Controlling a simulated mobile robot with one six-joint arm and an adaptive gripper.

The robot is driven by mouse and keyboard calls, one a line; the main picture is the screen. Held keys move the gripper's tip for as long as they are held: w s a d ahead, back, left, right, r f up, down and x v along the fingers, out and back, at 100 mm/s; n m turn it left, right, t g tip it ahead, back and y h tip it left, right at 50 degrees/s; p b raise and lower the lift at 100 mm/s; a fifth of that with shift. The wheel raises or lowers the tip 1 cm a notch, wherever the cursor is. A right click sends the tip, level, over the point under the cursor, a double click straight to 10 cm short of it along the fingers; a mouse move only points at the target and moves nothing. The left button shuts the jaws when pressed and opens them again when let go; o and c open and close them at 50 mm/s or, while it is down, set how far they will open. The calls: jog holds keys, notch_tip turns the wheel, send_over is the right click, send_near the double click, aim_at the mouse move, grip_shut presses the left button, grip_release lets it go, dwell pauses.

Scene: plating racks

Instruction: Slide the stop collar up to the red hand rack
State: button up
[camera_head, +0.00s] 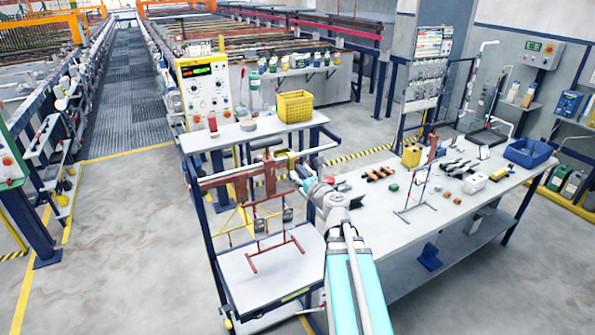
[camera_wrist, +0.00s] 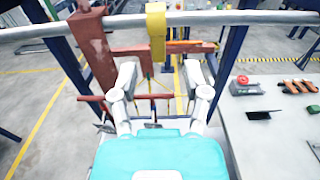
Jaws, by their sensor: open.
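The yellow stop collar (camera_wrist: 156,32) sits around a grey horizontal rail (camera_wrist: 240,17) in the wrist view. It also shows in the head view (camera_head: 292,161), partly beside my gripper. The red hand rack's broad hook (camera_wrist: 92,47) hangs over the same rail, left of the collar. A clear gap of bare rail separates them. The hook also shows in the head view (camera_head: 269,172). My gripper (camera_wrist: 161,74) is open and empty, its fingers to either side below the collar, apart from it. In the head view my gripper (camera_head: 299,178) is at the rail.
A white worktable (camera_head: 370,215) with small parts, a thin rack stand and a blue bin (camera_head: 528,152) lies to the right. A shelf with a yellow crate (camera_head: 295,106) is behind the rail. A reddish frame (camera_head: 275,254) is below the rail. Open floor lies left.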

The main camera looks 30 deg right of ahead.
jog(key=shift+w+d, duration=0.1)
jog(key=shift+d, duration=0.05)
jog(key=c, duration=0.6)
jog(key=shift+w+d+n+y, duration=0.1)
jog(key=shift+w+n+y, duration=0.15)
jog(key=shift+n, duration=0.25)
jog(key=shift+c, duration=0.9)
jog(key=shift+w+d+f+n+y, duration=0.15)
jog(key=shift+d+n+y, duration=0.1)
jog(key=shift+n, duration=0.35)
grip_shut()
jog(key=d+n+g+y, duration=0.3)
jog(key=d+n+y, duration=0.2)
jog(key=n, duration=0.7)
jog(key=s+d+f+n+g+y+b, duration=0.1)
jog(key=d+n+y, duration=0.5)
jog(key=n, duration=0.6)
jog(key=shift+s+d+n+g+y, duration=0.3)
jog(key=shift+d+n+g, duration=0.1)
jog(key=shift+d+g, duration=0.6)
jog(key=shift+d, duration=0.1)
